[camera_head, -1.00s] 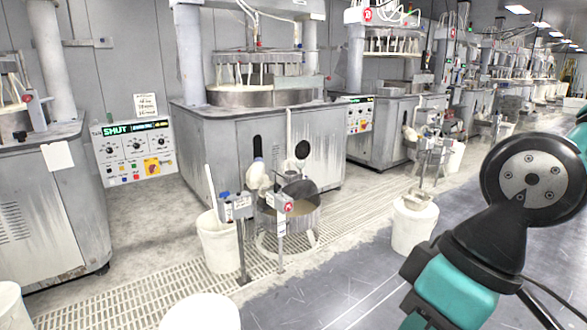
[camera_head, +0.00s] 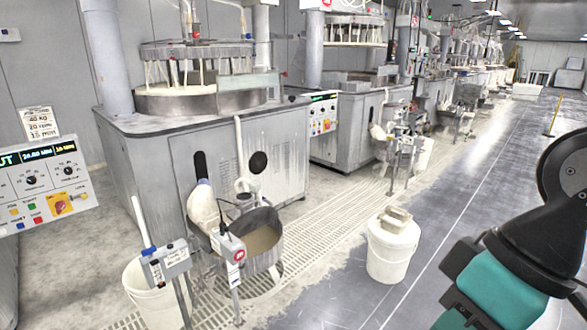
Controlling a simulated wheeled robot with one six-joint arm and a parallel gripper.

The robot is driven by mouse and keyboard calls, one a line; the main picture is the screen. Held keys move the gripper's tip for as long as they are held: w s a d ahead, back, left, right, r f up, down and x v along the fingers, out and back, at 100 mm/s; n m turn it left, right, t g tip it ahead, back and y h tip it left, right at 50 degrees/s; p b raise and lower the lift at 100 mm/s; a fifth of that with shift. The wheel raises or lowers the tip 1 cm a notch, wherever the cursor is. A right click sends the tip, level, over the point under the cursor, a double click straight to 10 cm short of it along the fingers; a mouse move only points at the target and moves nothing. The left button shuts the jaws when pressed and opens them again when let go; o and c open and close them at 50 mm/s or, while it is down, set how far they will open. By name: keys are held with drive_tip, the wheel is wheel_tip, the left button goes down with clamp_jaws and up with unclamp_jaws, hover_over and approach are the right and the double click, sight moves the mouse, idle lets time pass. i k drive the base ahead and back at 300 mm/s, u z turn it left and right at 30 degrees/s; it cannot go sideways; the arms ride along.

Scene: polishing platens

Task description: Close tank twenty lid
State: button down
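An open round metal tank (camera_head: 275,266) with grey-brown liquid stands on the floor grating in front of the nearest polishing machine. A curved dark grey part stands at its back rim; I cannot tell whether this is its lid. No tank number is readable, so I cannot tell whether this is tank twenty. My arm, teal and black, is at the right edge, well to the right of the tank. My gripper's fingers are not in view.
Grey control boxes on posts (camera_head: 168,262) stand before the tank, with a white bucket (camera_head: 146,300) to its left. A lidded white bucket (camera_head: 392,255) stands to its right. A large polishing machine (camera_head: 225,160) is behind.

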sight(251, 221)
drive_tip(key=i, duration=2.4)
drive_tip(key=u, duration=0.85)
drive_tip(key=i, duration=1.1)
drive_tip(key=u, duration=0.3)
